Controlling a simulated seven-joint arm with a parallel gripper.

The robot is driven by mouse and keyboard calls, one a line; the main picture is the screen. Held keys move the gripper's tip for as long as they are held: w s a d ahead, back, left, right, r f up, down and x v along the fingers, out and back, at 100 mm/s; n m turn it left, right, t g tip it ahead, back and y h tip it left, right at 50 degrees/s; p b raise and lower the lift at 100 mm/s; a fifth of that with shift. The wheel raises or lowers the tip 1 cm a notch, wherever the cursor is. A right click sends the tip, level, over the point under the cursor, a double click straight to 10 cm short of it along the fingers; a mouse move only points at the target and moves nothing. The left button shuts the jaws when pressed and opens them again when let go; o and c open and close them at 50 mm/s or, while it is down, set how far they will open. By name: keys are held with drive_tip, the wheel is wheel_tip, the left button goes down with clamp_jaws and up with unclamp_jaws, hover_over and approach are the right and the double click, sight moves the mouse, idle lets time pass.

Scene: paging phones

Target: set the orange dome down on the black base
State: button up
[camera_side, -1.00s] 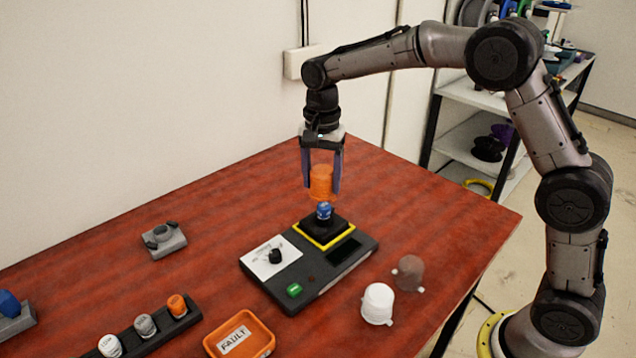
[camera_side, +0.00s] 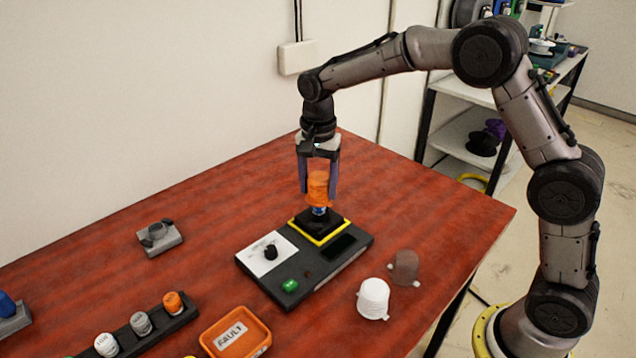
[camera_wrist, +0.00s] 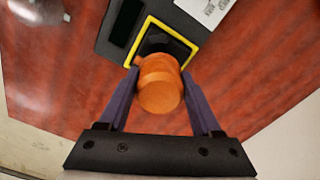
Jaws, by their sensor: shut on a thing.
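The orange dome (camera_side: 318,186) is held between the two fingers of my gripper (camera_side: 318,188), which is shut on it. In the wrist view the dome (camera_wrist: 160,84) sits between the fingertips (camera_wrist: 160,92), in front of the yellow-edged square. The black base (camera_side: 319,221) sits inside a yellow frame on a dark grey panel. The dome is directly above the base, upright, with a blue part (camera_side: 319,210) showing just below it. I cannot tell whether the dome touches the blue part. In the wrist view the dome partly hides the black base (camera_wrist: 172,42).
The panel (camera_side: 318,272) carries a knob and a green button. A white dome (camera_side: 373,298) and a brownish clear dome (camera_side: 405,267) stand to its right. An orange FAULT tray (camera_side: 262,346) and a rack of coloured caps (camera_side: 150,334) are in front. A grey fixture (camera_side: 160,240) stands left.

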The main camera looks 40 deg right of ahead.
sight(318, 203)
drive_tip(key=shift+f, duration=2.6)
idle(2.8)
drive_tip(key=o, duration=1.4)
drive_tip(key=shift+o, duration=0.2)
drive_tip(key=shift+r, duration=3.25)
drive_tip(key=shift+r, duration=0.1)
